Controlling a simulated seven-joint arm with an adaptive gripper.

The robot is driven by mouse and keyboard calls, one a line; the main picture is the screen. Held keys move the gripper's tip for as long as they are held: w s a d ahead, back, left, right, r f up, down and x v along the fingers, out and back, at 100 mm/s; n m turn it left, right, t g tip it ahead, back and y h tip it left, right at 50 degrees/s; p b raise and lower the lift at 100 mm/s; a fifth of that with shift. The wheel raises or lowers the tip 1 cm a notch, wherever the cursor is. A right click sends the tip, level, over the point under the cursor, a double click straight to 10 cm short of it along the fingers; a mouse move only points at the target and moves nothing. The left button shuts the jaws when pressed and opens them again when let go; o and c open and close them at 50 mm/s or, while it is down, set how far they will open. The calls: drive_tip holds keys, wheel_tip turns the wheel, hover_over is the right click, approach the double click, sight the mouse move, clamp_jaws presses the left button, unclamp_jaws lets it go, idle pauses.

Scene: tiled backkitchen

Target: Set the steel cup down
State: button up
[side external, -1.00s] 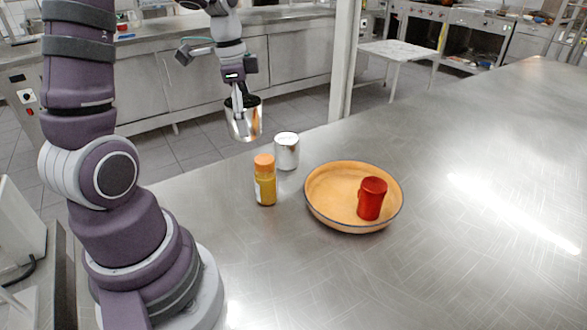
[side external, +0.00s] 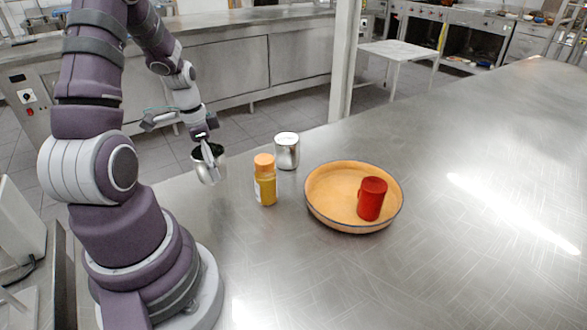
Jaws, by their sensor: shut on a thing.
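The steel cup (side external: 210,171) is shiny with a dark inside. It is in the side external view, left of the orange-capped bottle and near the far left edge of the table. My gripper (side external: 207,151) is shut on the cup at its rim, and the cup looks slightly tilted. I cannot tell whether the cup's base touches the table (side external: 270,265) or hangs just above it.
A bottle with yellow contents and an orange cap (side external: 265,181) stands right of the cup. A silver can (side external: 287,151) stands behind it. A tan round dish (side external: 325,204) holds a red container (side external: 371,199). The table's front and right are clear.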

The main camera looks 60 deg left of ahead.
sight(218, 192)
wheel_tip(218, 192, down, 4)
drive_tip(key=shift+f, duration=0.1)
drive_tip(key=o, duration=1.2)
wheel_tip(218, 192, up, 13)
drive_tip(key=d+r+t, duration=0.1)
drive_tip(key=d+r, duration=0.1)
drive_tip(key=d, duration=0.4)
drive_tip(key=d+r+n+t, duration=0.1)
drive_tip(key=d+r, duration=0.1)
drive_tip(key=d, duration=0.4)
drive_tip(key=d+r+n+t, duration=0.1)
drive_tip(key=d+r+t, duration=0.1)
drive_tip(key=d, duration=0.5)
drive_tip(key=shift+w+r, duration=0.3)
drive_tip(key=shift+r, duration=0.2)
